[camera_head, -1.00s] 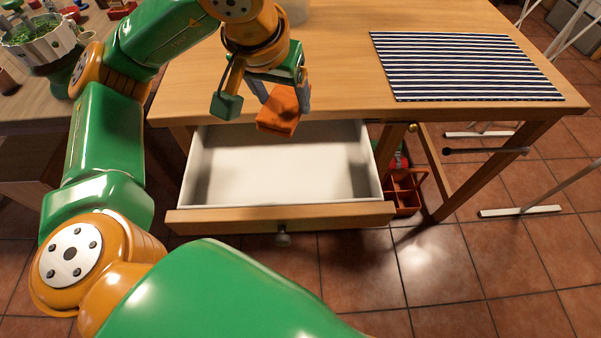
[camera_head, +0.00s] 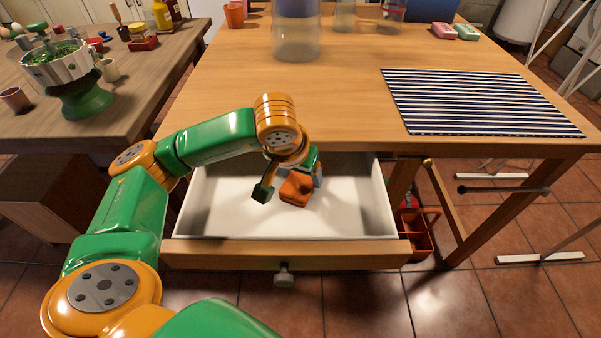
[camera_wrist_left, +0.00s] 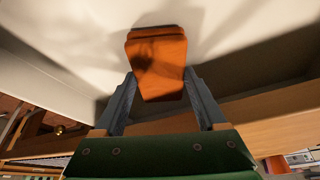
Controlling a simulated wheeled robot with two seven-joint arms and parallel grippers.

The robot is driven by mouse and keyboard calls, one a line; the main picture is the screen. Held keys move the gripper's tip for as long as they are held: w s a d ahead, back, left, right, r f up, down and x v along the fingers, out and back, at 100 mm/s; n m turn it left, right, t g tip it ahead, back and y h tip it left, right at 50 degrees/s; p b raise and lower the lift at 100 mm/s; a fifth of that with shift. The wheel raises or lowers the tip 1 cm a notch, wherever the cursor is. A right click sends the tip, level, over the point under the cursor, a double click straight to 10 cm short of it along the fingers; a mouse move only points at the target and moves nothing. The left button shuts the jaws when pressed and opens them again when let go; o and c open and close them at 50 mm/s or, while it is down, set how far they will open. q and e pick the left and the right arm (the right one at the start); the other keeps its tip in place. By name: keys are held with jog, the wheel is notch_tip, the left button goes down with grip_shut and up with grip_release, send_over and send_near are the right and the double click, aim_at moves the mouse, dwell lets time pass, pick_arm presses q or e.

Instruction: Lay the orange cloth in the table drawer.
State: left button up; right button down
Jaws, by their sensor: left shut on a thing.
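The orange cloth (camera_head: 297,188) is a small folded bundle inside the open table drawer (camera_head: 350,215), low over its white floor. My left gripper (camera_head: 303,183) is shut on the cloth. In the left wrist view the cloth (camera_wrist_left: 157,65) sits between the two grey fingers of the gripper (camera_wrist_left: 158,95), with the white drawer floor (camera_wrist_left: 85,25) behind it. I cannot tell whether the cloth touches the drawer floor. The drawer is pulled out and otherwise looks empty. My right gripper is out of view.
The wooden table (camera_head: 330,95) stands above the drawer, with a striped mat (camera_head: 480,100) and a large clear jar (camera_head: 296,35). An orange crate (camera_head: 418,232) stands below, right of the drawer.

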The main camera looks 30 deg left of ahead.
pick_arm(q)
jog(key=shift+s, duration=0.1)
jog(key=shift+f+b, duration=0.2)
jog(key=shift+b, duration=0.1)
jog(key=o, duration=1.3)
jog(key=shift+r, duration=0.1)
jog(key=shift+c, duration=0.2)
jog(key=shift+r+p, duration=0.4)
jog(key=shift+p, duration=0.05)
jog(key=p+v, duration=0.2)
jog(key=v, duration=0.9)
jog(key=shift+s+r, duration=0.2)
